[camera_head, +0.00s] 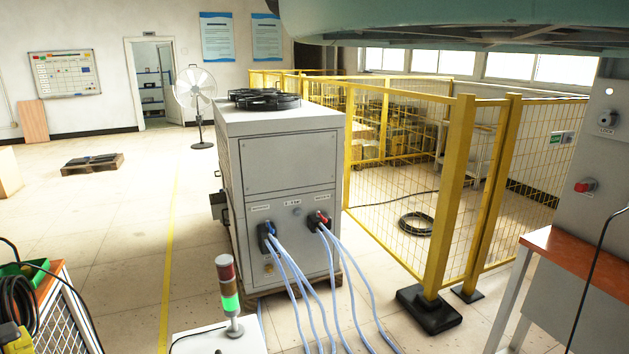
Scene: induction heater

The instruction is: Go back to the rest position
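My gripper is not in view. The large grey cabinet (283,165) stands in the middle, with black fans (264,99) on its top. Blue hoses (303,287) run from connectors on its front down past the bottom edge of the view. One connector is blue (266,231) and one has a red part (322,219). A teal-green body (450,22) overhangs the top right and hides part of the back wall and windows. I cannot tell from this view how my arm stands.
A yellow mesh fence (452,190) stands right of the cabinet. A signal tower (229,293) shows green at the lower centre. A grey panel with a red button (586,185) and an orange-topped table (570,262) are at right. Open floor (115,215) lies left.

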